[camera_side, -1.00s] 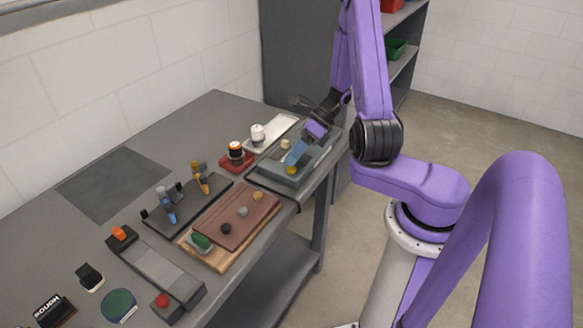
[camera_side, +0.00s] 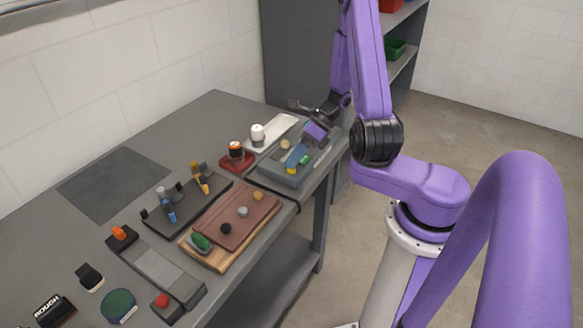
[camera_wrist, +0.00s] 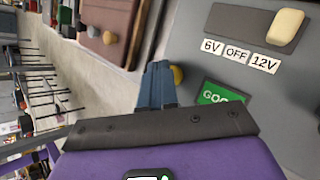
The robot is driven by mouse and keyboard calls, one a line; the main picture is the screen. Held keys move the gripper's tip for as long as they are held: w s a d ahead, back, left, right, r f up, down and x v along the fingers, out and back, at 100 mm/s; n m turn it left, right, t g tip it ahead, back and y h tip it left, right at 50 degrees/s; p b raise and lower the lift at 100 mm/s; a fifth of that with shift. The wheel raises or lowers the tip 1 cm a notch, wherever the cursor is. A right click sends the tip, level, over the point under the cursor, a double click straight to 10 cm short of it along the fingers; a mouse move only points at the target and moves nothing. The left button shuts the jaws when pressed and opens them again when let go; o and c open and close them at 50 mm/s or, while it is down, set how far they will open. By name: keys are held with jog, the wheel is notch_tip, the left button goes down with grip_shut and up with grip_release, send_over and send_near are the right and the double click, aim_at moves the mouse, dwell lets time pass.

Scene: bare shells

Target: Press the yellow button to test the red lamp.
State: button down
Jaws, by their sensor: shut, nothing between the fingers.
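My gripper (camera_side: 293,165) is shut and empty, its blue fingers pointing down at the grey tester box (camera_side: 270,178). The yellow button (camera_side: 291,171) is right at the fingertips. In the wrist view the button (camera_wrist: 178,75) shows partly beside the closed fingertips (camera_wrist: 159,66); I cannot tell whether they touch it or how far it is pressed. A green sign (camera_wrist: 220,94), partly hidden, starts with "GOO"; its green patch (camera_side: 305,160) also shows in the side view. A red holder (camera_side: 236,162) with an orange-banded object stands left of the box; I cannot tell if this is the red lamp.
The box has a cream slider knob (camera_wrist: 286,26) near the 12V label. A white tray (camera_side: 283,127) with a white object lies behind. A brown board (camera_side: 232,220) with knobs and a black rack (camera_side: 160,222) stand to the left. The dark mat (camera_side: 113,184) is clear.

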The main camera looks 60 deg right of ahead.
jog(key=shift+r, duration=0.1)
dwell(0.3)
jog(key=shift+r, duration=0.75)
jog(key=shift+r, duration=2.5)
